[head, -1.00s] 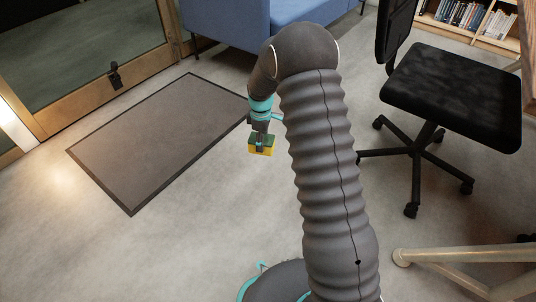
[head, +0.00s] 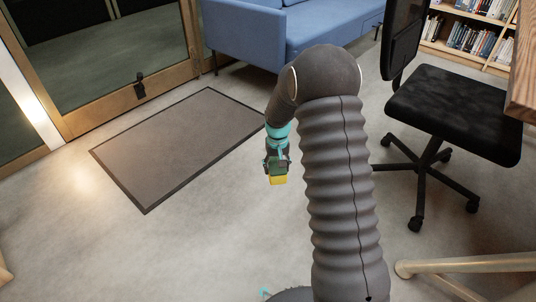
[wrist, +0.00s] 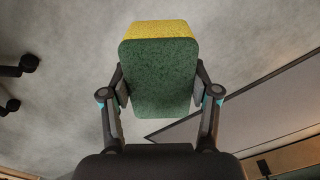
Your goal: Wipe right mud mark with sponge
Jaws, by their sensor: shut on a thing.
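My gripper (head: 277,166) is shut on the sponge (head: 278,180), which is yellow with a green side. The sponge hangs below the fingers, to the right of the dark floor mat in the head view. In the wrist view, my gripper (wrist: 160,105) has a finger on each side of the sponge (wrist: 158,75), with its green face toward the camera and its yellow part at the top. I cannot make out any mud mark in either view. My arm hides part of the floor in the head view.
The dark mat (head: 180,145) lies by the glass door (head: 110,50). A blue sofa (head: 290,30) stands behind. A black office chair (head: 450,115) is at the right, near a wooden table edge (head: 522,65) and bookshelf (head: 470,35). Floor between mat and chair looks clear.

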